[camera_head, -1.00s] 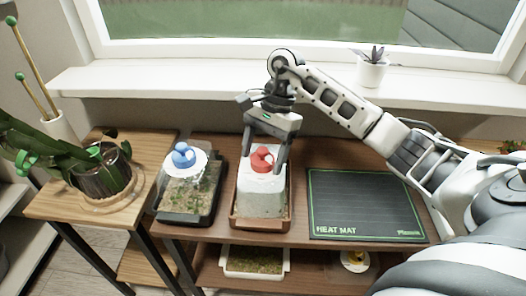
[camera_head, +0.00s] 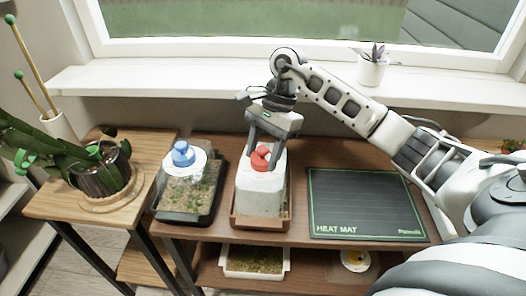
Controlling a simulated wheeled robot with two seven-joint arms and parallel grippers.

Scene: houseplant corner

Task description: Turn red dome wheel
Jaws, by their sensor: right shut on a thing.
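The red dome wheel (camera_head: 260,158) sits on top of a whitish, cloudy dome (camera_head: 261,192) on a brown tray (camera_head: 262,223). My right gripper (camera_head: 262,160) reaches down from above and is shut on the red wheel, with one finger on each side of it. The fingers hide parts of the wheel. My left gripper is not in view.
A clear dome with a blue wheel (camera_head: 183,154) stands on a black tray close to the left. A black heat mat (camera_head: 365,205) lies flat to the right, with nothing on it. A potted plant (camera_head: 103,175) stands on the left table. The window sill (camera_head: 200,80) runs behind.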

